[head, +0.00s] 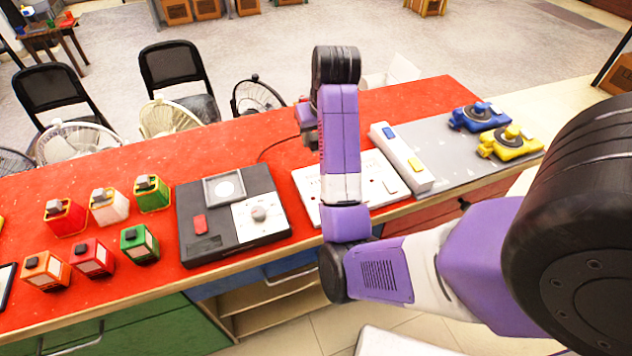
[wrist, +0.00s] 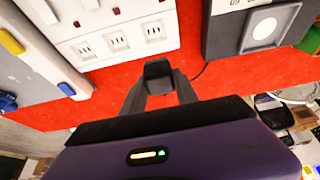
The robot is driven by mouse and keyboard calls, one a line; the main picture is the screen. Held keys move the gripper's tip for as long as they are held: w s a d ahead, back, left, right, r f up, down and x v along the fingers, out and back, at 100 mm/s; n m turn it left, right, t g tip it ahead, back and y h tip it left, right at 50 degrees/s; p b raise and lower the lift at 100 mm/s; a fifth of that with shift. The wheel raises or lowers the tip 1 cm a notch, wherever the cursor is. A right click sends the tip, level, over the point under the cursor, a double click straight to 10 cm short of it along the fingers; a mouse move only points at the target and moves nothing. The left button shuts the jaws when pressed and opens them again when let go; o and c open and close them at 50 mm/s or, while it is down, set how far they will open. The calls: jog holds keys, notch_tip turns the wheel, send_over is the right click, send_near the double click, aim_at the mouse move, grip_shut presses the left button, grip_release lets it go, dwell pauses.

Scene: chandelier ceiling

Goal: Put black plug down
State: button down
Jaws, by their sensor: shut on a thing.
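The black plug (wrist: 158,69) is between the two fingertips of my gripper (wrist: 158,84) in the wrist view. My gripper is shut on it. In the wrist view the plug shows just off the edge of the white socket panel (wrist: 118,62), over the red tabletop (wrist: 120,92); I cannot tell whether it touches the table. In the head view my purple arm hides the plug and most of the gripper. The white socket panel (head: 308,187) shows there on both sides of my arm.
A black device (head: 202,250) with a dial stands left of the panel. Several coloured boxes (head: 66,217) stand further left. A white switch strip (head: 405,165) and blue (head: 478,117) and yellow (head: 508,146) valves are at the right. A thin dark cable (head: 285,142) crosses the red table.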

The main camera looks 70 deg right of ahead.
notch_tip(320, 180, down, 8)
jog(key=b, duration=0.6)
jog(key=shift+r+b, duration=0.15)
jog(key=shift+b, duration=0.15)
jog(key=shift+f+b, duration=0.65)
jog(key=shift+f, duration=1.9)
jog(key=shift+f, duration=0.1)
jog(key=c, duration=0.9)
grip_release()
jog(key=shift+r, duration=0.4)
jog(key=shift+p+v, duration=4.75)
jog(key=shift+v, duration=1)
jog(key=shift+a+f, duration=0.1)
